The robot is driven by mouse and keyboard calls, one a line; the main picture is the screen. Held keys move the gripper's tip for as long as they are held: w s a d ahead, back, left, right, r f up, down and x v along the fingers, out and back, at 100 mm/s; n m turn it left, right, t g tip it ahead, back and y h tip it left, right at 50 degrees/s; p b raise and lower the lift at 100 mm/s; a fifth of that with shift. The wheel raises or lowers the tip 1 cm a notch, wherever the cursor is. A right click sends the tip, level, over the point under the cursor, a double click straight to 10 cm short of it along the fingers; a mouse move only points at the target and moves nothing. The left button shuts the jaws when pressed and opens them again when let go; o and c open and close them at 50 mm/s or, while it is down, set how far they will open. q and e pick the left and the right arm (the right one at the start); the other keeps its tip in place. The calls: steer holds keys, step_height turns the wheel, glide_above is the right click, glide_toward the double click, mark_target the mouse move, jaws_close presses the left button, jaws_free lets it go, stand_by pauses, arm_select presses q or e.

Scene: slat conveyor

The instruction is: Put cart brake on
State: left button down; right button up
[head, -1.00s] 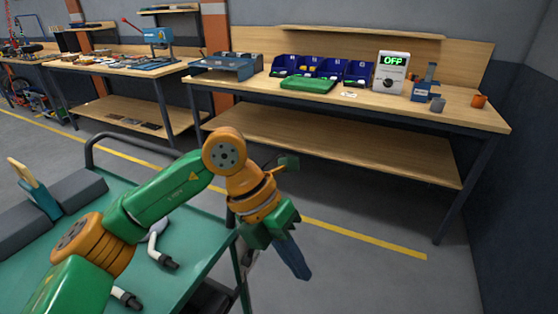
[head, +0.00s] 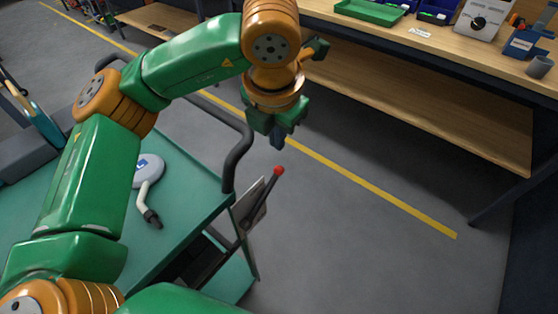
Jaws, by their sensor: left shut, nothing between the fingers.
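The green cart (head: 190,220) stands at the lower left, with a dark bent handle rail (head: 238,155) at its edge. A dark brake lever with a red knob (head: 279,171) slants up beside a light plate (head: 254,205) on the cart's end. My left gripper (head: 278,138) points down, shut and empty, and appears just above the red knob in the picture. I cannot tell the gap in depth; no contact shows. My right gripper is not in view.
A white tool with a round disc (head: 148,168) lies on the cart top. A wooden workbench (head: 450,55) with a lower shelf (head: 420,100) stands at the back. Grey floor with a yellow line (head: 370,188) is clear right of the cart.

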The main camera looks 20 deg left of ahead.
mark_target(279, 169)
arm_select(q)
steer(key=p+x, duration=0.2)
steer(key=x, duration=1)
steer(key=shift+w+f+p, duration=0.15)
steer(key=shift+p, duration=0.15)
